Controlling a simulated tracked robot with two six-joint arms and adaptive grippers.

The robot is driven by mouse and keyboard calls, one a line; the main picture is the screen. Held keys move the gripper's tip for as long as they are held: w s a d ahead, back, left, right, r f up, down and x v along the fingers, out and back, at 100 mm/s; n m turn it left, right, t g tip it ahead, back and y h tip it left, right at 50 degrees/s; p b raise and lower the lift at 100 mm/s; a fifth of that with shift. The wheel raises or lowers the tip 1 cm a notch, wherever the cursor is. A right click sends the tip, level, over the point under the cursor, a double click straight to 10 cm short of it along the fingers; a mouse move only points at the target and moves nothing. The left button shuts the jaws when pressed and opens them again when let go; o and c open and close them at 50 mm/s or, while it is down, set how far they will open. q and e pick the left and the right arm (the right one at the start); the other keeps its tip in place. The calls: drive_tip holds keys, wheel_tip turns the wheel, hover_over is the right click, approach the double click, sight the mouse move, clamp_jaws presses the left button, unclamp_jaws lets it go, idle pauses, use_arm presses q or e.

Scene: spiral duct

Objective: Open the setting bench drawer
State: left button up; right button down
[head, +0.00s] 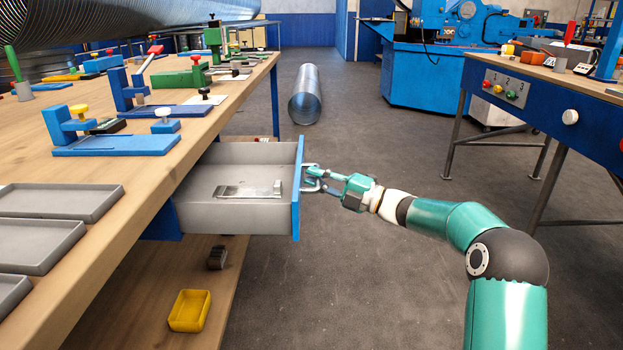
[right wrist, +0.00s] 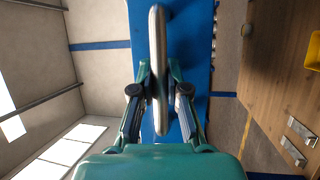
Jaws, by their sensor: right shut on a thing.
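The setting bench (head: 135,185) has a wooden top and runs along the left of the head view. Its drawer (head: 240,219) stands pulled out to the right from under the top. The drawer has grey walls, a blue front (head: 298,190) and a flat metal piece (head: 248,190) lying inside. My right gripper (head: 312,179) is at the outer side of the blue front, shut on the drawer's metal handle. In the right wrist view the handle (right wrist: 158,70) runs between the two fingers, in front of the blue panel. My left gripper is not in view.
Blue and green fixtures (head: 110,140) and grey trays (head: 50,200) stand on the bench top. A yellow bin (head: 190,310) sits on the lower shelf. A spiral duct (head: 305,94) lies on the floor behind. A second bench (head: 540,90) stands at right. Floor right of the drawer is clear.

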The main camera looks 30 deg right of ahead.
drive_tip(key=shift+f, duration=0.3)
drive_tip(key=c, duration=1.3)
unclamp_jaws()
drive_tip(key=shift+o, duration=0.7)
drive_tip(key=shift+r, duration=0.15)
drive_tip(key=shift+s+d, duration=0.1)
drive_tip(key=v, duration=1.1)
drive_tip(key=shift+s+d, duration=0.2)
drive_tip(key=shift+s, duration=0.05)
